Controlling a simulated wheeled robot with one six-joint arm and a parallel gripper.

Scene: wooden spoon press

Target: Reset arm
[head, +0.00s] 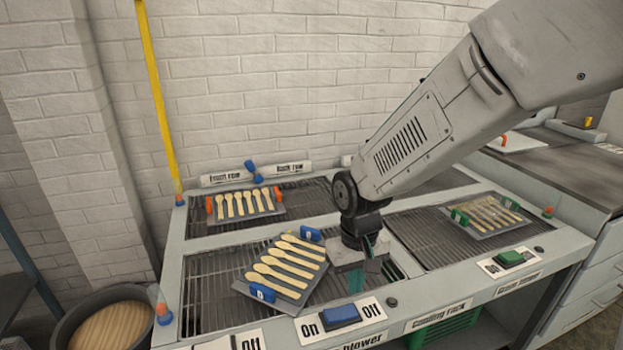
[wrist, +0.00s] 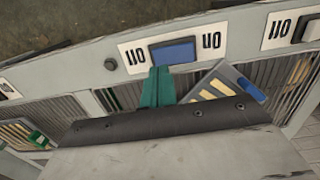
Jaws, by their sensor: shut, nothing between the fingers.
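My gripper (head: 355,284) hangs from my arm, pointing down over the front middle of the grated bench. Its teal fingers are shut together and hold nothing; they also show in the wrist view (wrist: 159,74). The fingertips are close to the blue switch (head: 341,315) marked On and Off, which is also in the wrist view (wrist: 174,52). I cannot tell whether they touch it. Left of my gripper, a tray with blue end grips (head: 241,287) lies askew on the grate and carries several wooden spoons (head: 280,268). My arm hides part of the bench's middle.
A tray with orange grips (head: 208,204) is at the back left, and one with green grips (head: 457,217) at the right; both hold spoons. A green switch (head: 509,258) is on the right front edge. A yellow post (head: 156,90) rises at the back left corner.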

